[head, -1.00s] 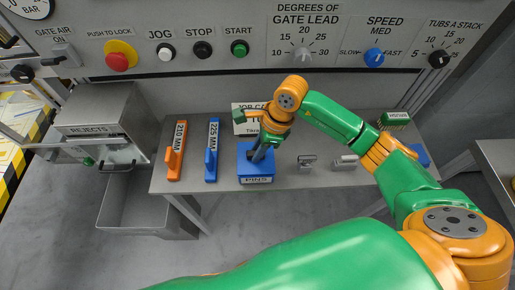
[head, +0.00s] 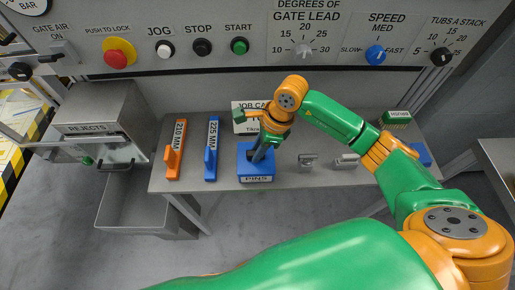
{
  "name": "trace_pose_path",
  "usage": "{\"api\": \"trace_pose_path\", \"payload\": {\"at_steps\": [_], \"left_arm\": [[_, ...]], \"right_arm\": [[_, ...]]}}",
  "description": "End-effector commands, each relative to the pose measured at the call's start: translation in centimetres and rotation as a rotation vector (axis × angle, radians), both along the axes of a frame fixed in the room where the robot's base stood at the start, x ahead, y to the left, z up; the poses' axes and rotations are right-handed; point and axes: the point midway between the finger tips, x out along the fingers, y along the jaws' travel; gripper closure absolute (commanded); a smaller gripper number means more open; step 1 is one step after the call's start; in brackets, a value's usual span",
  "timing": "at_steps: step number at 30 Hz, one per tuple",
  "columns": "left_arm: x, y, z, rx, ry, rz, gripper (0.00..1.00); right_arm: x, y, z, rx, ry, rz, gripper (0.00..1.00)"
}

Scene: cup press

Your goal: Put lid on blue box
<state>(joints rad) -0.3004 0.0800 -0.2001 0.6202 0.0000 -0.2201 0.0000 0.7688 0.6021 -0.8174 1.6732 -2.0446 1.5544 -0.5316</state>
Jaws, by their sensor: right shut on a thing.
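The blue box (head: 256,179), labelled PINS, stands on the grey bench (head: 215,189) below the control panel. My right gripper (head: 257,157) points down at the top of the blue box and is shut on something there. The held thing looks like the box's blue lid (head: 246,167), but the fingers partly cover it. I cannot tell whether the lid sits fully on the box. My left gripper is not in view.
An orange 210 MM gauge (head: 174,150) and a blue 225 MM gauge (head: 211,150) lie left of the box. Two small metal pieces (head: 308,160) lie right of it. A green-topped brush (head: 397,118) stands farther right. A job card (head: 243,114) stands behind the box.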

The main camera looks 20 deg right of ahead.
Motion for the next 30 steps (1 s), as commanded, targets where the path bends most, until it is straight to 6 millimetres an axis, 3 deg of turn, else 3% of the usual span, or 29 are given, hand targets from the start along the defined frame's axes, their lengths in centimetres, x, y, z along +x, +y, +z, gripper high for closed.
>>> {"api": "trace_pose_path", "payload": {"at_steps": [13,14,17,30], "left_arm": [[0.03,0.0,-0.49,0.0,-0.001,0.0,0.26],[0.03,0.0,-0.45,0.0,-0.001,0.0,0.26],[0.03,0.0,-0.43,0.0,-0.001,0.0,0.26],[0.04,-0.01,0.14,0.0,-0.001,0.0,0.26]], "right_arm": [[0.0,0.0,-0.41,0.0,0.0,0.0,1.0],[0.0,0.0,-0.38,0.0,0.0,0.0,0.68],[0.0,0.0,-0.35,0.0,0.0,0.0,0.41],[0.01,0.0,0.39,0.0,0.0,0.001,0.39]]}}
